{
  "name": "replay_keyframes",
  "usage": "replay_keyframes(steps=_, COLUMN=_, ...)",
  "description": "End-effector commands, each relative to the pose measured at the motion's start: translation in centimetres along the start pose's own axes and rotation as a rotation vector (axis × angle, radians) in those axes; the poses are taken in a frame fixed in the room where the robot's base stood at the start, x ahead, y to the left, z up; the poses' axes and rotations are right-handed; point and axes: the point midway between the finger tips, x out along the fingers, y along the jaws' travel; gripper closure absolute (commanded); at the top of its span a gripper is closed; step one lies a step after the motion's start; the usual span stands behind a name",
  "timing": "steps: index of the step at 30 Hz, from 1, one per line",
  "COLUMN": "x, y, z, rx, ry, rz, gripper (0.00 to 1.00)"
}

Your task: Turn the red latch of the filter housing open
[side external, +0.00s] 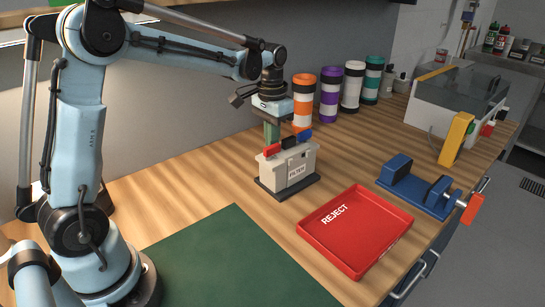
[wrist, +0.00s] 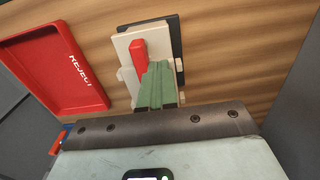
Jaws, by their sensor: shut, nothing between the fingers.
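The filter housing (side external: 290,171) is a pale grey box with a FILTER label, upright on a dark base plate. It also shows in the wrist view (wrist: 123,43). A red latch (side external: 273,150) lies on its top, near a black piece and a blue piece (side external: 305,133). In the wrist view the red latch (wrist: 138,54) is a long bar running beside my fingers. My gripper (side external: 271,138) has green fingers pointing down at the housing top, just behind the latch. The fingers (wrist: 157,70) are shut with nothing between them. I cannot tell whether they touch the latch.
A red REJECT tray (side external: 356,232) lies in front of the housing, with a blue vise (side external: 420,187) to its right. Several coloured tubes (side external: 329,96) stand behind. A clear-lidded case (side external: 458,96) is at the back right. A green mat (side external: 235,265) covers the front; wood beside the housing is bare.

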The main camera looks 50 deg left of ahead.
Motion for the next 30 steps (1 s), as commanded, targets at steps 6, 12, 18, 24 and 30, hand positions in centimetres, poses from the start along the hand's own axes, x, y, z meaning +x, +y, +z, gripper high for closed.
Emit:
replay_keyframes(steps=6, x=0.0, y=0.3, z=-0.2, rx=0.0, ry=0.001, rz=0.001, gripper=1.0)
replay_keyframes(steps=12, x=0.0, y=0.7, z=-0.3, rx=0.001, ry=0.001, rz=0.001, gripper=1.0)
replay_keyframes(steps=18, x=0.0, y=0.9, z=-0.4, rx=0.001, ry=0.001, rz=0.001, gripper=1.0)
replay_keyframes(steps=24, x=0.0, y=1.3, z=-0.5, rx=0.002, ry=0.001, rz=0.001, gripper=1.0)
replay_keyframes(steps=30, x=0.0, y=1.5, z=-0.5, rx=0.001, ry=0.001, rz=0.001, gripper=1.0)
